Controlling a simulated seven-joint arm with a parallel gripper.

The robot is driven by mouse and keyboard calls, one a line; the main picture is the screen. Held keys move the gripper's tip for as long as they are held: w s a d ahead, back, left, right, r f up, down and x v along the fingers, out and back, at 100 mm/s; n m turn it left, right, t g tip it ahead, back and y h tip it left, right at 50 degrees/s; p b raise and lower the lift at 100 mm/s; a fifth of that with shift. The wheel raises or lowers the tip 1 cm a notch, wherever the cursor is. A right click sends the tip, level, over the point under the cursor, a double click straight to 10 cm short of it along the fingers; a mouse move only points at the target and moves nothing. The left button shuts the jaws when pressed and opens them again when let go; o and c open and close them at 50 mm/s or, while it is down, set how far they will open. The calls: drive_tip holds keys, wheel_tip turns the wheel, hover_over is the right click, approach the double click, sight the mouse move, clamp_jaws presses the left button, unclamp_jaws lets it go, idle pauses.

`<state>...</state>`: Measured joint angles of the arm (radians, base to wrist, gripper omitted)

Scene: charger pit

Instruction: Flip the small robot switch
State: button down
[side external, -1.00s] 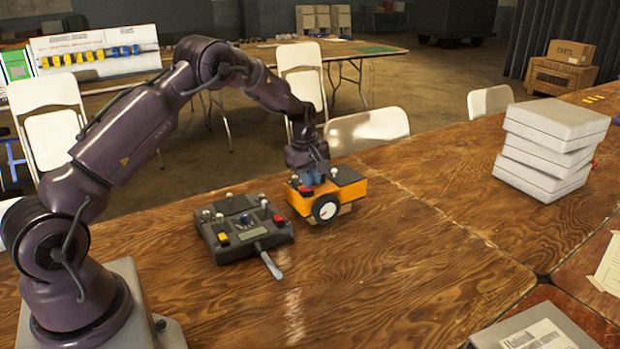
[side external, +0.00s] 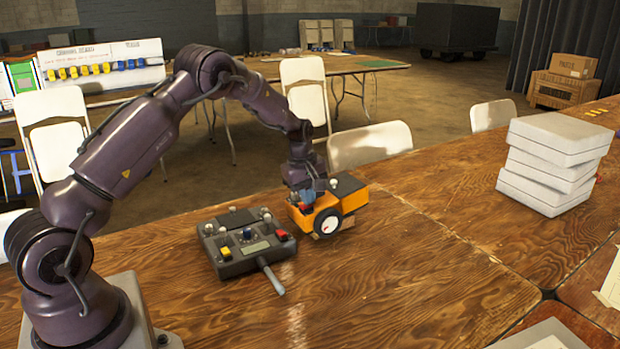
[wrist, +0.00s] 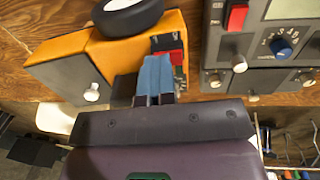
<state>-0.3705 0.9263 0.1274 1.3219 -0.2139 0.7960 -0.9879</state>
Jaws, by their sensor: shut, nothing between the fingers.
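The small robot (side external: 331,205) is an orange wheeled box with a dark top on the wooden table. It also shows in the wrist view (wrist: 70,62). Its switch, a red part on a dark plate (wrist: 168,45), sits on its side nearest the control box, right by my fingertips. My gripper (wrist: 154,68) is shut, its two blue fingers together and empty. In the side view my gripper (side external: 308,194) is down at the small robot's left end. Whether the fingertips touch the switch, and the switch's exact position, I cannot tell.
A grey control box (side external: 245,240) with knobs, coloured buttons and a lever lies just left of the small robot. White boxes (side external: 555,160) are stacked at the right. Folding chairs (side external: 370,146) stand along the table's far edge. The table between robot and boxes is clear.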

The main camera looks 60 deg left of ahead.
sight(304, 205)
wheel_tip(304, 205, up, 14)
drive_tip(key=w, duration=0.1)
drive_tip(key=shift+w, duration=0.3)
drive_tip(key=shift+s+r, duration=0.2)
drive_tip(key=shift+s, duration=1.05)
drive_tip(key=f, duration=0.4)
drive_tip(key=w+f, duration=0.1)
drive_tip(key=f, duration=0.9)
drive_tip(key=shift+w, duration=0.35)
